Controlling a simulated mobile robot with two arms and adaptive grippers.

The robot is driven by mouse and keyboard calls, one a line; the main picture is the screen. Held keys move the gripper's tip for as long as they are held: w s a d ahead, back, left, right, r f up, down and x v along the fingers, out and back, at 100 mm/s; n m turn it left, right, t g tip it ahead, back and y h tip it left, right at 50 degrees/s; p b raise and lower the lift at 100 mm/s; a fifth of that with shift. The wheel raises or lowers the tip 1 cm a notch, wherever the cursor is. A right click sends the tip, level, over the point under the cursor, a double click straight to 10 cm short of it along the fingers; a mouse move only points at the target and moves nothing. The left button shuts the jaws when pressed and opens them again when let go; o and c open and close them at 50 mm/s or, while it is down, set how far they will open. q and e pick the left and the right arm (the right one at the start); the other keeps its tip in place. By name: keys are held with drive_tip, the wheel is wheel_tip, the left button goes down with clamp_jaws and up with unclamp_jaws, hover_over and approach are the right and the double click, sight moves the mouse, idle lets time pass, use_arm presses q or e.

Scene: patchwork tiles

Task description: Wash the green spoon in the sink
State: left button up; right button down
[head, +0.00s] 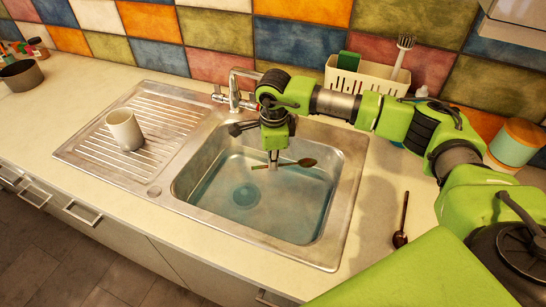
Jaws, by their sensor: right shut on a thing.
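My right gripper (273,160) reaches down over the sink basin (205,212) and is shut on the green spoon (307,162). The spoon lies roughly level across the fingers. Its olive-dark bowl points right and its thin handle end sticks out to the left. The basin holds clear bluish water, and the spoon shows against its far part. I cannot tell whether the spoon touches the water. The tap (235,92) stands behind the basin, partly hidden by my right arm. My left gripper is not in view.
A dark reddish spoon (402,225) lies on the counter right of the sink. A cream caddy (362,80) with a sponge (348,61) and a brush (403,52) stands behind. A pot (20,77) is far left.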

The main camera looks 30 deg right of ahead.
drive_tip(key=shift+f+b, duration=4.15)
drive_tip(key=shift+f, duration=3.55)
drive_tip(key=shift+r+p, duration=5.15)
drive_tip(key=shift+r, duration=4.25)
